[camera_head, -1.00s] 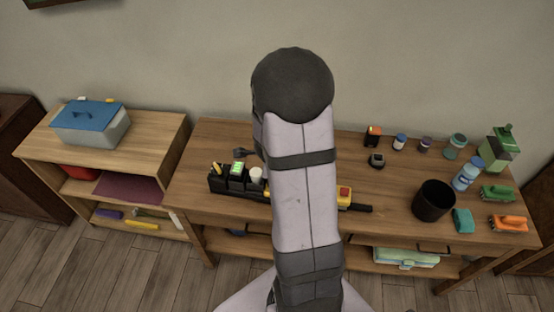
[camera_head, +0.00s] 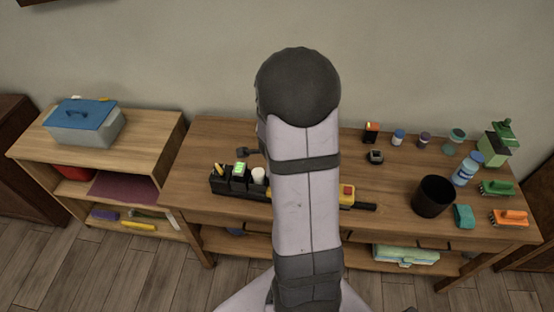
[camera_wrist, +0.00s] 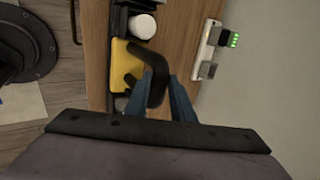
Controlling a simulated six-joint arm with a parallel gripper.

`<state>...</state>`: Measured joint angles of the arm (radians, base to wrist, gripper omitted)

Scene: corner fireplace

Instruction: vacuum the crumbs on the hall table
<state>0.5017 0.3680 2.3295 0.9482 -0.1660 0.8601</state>
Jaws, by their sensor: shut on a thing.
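The yellow hand vacuum (camera_head: 347,194) with a red button and dark nozzle lies on the hall table (camera_head: 400,222), partly hidden behind my arm. In the wrist view its yellow body (camera_wrist: 122,72) and curved black handle (camera_wrist: 155,72) show. My gripper (camera_wrist: 158,88) is shut on the black handle, with a blue finger on each side. In the head view my arm hides the gripper. I cannot make out any crumbs; part of the tabletop is behind my arm.
A black caddy (camera_head: 238,190) stands left of my arm. A dark bin (camera_head: 432,197), bottles (camera_head: 467,168), a teal sponge (camera_head: 463,216) and brushes (camera_head: 508,217) stand at the right. A low shelf unit (camera_head: 140,152) adjoins on the left. A white strip (camera_wrist: 204,50) lies by the wall.

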